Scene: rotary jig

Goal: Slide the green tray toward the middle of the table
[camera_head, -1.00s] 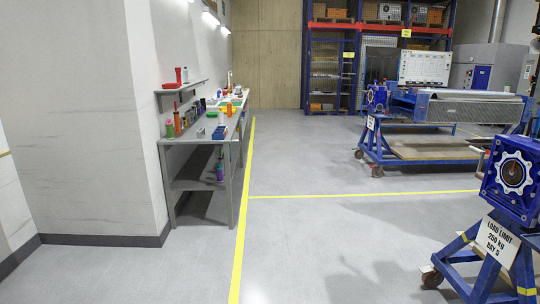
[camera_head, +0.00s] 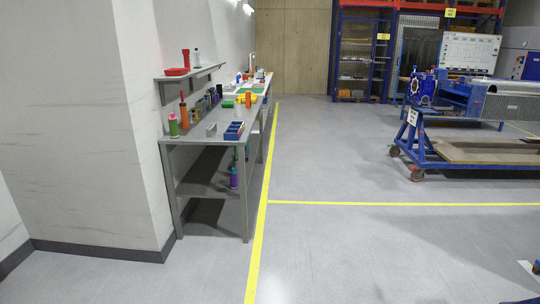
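A long grey workbench (camera_head: 192,148) stands against the left wall with many small items on it. Toward its far part lies a flat green thing (camera_head: 228,104), which may be the green tray; it is too small to be sure. A second small green patch (camera_head: 257,90) shows just behind it, with yellow and orange items close by. A blue divided bin (camera_head: 234,131) sits at the bench's right edge. Neither of my grippers is in view.
A wall shelf (camera_head: 190,74) holds a red container. A yellow floor line (camera_head: 262,215) runs along the bench's right side. The grey floor (camera_head: 330,165) in the middle is clear. A blue wheeled jig (camera_head: 430,150) stands at the right.

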